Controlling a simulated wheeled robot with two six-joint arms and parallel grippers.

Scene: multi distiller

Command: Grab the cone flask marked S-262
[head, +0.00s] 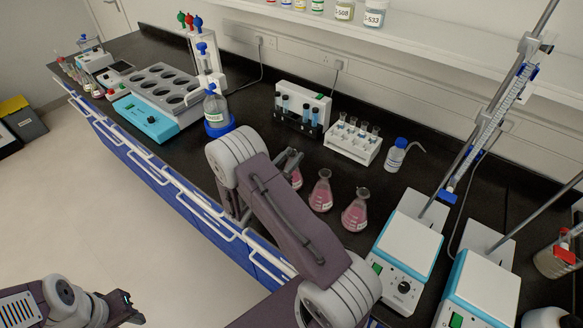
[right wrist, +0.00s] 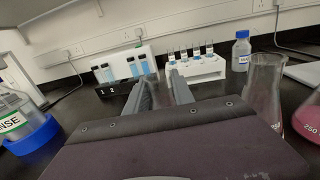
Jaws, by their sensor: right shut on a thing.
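Three cone flasks with pink liquid stand in a row on the black bench: one partly hidden by my right gripper (head: 297,180), a middle one (head: 321,192) and a right one (head: 355,212). Their labels are too small to read, so I cannot tell which is S-262. My right gripper (head: 291,158) is shut on the leftmost flask near its neck. In the right wrist view, clear glass (right wrist: 160,95) shows between the two fingers; the hand hides its body. Another flask (right wrist: 263,95) stands to the right. My left gripper (head: 128,308) is away over the floor, its jaws unclear.
A wash bottle with blue base (head: 217,110) stands left of my right gripper. Stirrers (head: 405,262) with stands are at right.

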